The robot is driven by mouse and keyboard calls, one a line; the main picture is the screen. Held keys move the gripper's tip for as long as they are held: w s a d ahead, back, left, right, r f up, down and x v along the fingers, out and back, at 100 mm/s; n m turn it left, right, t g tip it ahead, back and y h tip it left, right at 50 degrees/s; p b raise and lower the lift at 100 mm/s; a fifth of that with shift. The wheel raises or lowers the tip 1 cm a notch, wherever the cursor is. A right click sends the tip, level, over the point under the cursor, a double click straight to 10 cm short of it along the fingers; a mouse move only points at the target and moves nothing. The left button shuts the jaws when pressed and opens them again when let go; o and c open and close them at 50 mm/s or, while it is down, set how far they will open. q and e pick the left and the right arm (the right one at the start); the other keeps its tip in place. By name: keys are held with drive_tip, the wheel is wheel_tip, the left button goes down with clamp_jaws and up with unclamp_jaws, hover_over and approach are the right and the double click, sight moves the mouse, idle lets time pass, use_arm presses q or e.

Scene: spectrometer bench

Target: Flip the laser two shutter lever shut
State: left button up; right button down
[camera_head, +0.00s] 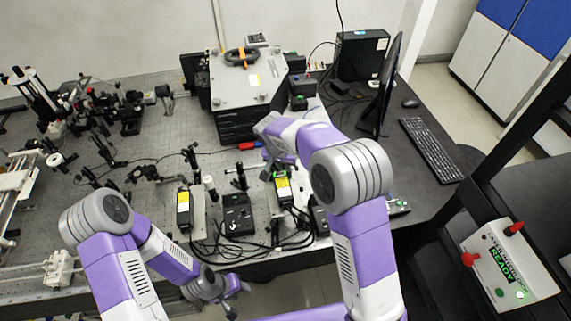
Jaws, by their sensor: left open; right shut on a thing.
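Two black lasers with yellow labels stand at the bench's front: a left one (184,210) and a right one (284,190). I cannot read which is laser two. My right gripper (279,168) reaches down to the far end of the right laser, beside a small green part. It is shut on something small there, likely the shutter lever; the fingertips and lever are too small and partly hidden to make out. My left gripper (237,286) is open and empty, low in front of the bench edge, away from both lasers.
A black controller box (237,214) stands between the lasers, with loose cables (255,246) along the front edge. Optics posts (105,150) crowd the left. A large grey instrument (247,85) stands behind. A monitor (388,85) and keyboard (431,149) are on the right.

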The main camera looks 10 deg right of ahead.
drive_tip(key=c, duration=1.1)
unclamp_jaws()
drive_tip(key=shift+r, duration=0.1)
drive_tip(key=v, duration=0.7)
drive_tip(key=shift+r, duration=0.2)
drive_tip(key=shift+s+f, duration=0.1)
drive_tip(key=shift+s, duration=0.05)
